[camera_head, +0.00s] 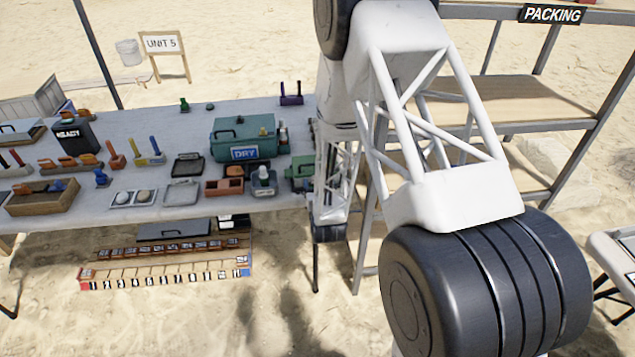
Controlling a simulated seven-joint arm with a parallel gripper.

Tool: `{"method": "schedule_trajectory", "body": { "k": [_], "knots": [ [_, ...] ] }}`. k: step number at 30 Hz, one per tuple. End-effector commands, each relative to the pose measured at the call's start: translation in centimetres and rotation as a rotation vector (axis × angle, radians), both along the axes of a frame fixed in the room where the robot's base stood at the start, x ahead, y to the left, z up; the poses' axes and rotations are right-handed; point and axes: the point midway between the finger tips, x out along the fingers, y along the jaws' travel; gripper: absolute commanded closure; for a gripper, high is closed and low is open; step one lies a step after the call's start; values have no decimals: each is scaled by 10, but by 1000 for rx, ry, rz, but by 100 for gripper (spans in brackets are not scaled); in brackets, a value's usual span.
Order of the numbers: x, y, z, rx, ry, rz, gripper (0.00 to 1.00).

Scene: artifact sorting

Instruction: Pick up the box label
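I cannot tell for certain which thing is the box label. A teal box (228,137) with a handle on its lid stands on the long table, and a blue sign reading "DRY" (244,153) is on its front. My gripper is not visible. My white lattice arm with dark joints fills the middle and right of the view and hides the right end of the table.
The grey table (135,209) is crowded with trays, tools and small blocks. A black container (76,137) stands at the left. A numbered strip (165,275) lies on the sand below. A "PACKING" shelf (540,98) stands at the right, its visible top board bare.

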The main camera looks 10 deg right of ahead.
Motion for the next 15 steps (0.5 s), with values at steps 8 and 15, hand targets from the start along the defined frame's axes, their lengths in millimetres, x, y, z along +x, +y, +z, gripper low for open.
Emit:
{"method": "schedule_trajectory", "body": {
  "k": [8,15],
  "knots": [
    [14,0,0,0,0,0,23],
    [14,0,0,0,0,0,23]
  ]
}}
